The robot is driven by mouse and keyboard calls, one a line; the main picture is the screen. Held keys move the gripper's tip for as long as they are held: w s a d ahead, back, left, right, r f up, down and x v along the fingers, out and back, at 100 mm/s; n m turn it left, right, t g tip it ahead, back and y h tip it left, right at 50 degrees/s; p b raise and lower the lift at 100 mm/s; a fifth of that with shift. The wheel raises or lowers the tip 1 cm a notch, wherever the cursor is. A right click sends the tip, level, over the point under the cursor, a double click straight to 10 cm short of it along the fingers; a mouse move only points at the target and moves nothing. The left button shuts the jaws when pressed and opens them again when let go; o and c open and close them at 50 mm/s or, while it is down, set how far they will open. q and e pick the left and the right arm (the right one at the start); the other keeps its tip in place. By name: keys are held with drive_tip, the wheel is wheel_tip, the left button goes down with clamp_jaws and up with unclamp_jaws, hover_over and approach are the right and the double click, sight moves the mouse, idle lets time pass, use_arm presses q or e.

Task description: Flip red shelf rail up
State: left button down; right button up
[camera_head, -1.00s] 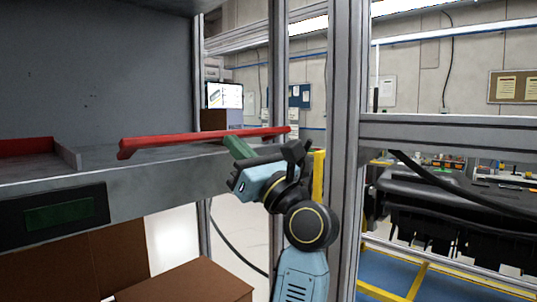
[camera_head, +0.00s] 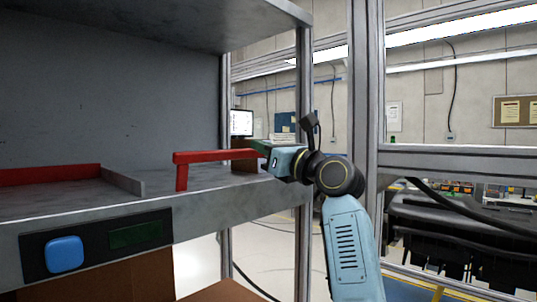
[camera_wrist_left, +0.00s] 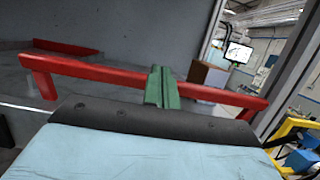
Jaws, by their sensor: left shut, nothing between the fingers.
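The red shelf rail (camera_head: 222,156) stands along the front edge of the grey shelf (camera_head: 215,200), its bar raised with an end leg pointing down at the left. The wrist view shows the rail (camera_wrist_left: 100,71) with a leg at each end. My left gripper (camera_head: 260,146) is at the rail's right part, with green fingers shut and nothing between them. In the wrist view the closed fingers (camera_wrist_left: 162,85) overlap the middle of the bar; I cannot tell whether they touch it. My right gripper is not in view.
A second red piece (camera_head: 50,175) lies at the left of the shelf beside a low grey divider (camera_head: 122,180). A panel with a blue button (camera_head: 64,254) is on the shelf front. A metal post (camera_head: 365,120) stands right of my left arm.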

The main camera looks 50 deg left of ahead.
use_arm(q)
drive_tip(key=shift+x, duration=0.85)
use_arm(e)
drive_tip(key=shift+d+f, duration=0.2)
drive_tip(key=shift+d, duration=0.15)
use_arm(q)
drive_tip(key=shift+a, duration=0.15)
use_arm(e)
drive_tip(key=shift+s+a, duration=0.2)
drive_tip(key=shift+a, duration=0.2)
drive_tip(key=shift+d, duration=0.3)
use_arm(q)
drive_tip(key=w+d+r+b, duration=0.2)
drive_tip(key=d+r+b, duration=0.2)
drive_tip(key=d, duration=0.8)
drive_tip(key=shift+d+r, duration=0.15)
drive_tip(key=shift+r, duration=0.2)
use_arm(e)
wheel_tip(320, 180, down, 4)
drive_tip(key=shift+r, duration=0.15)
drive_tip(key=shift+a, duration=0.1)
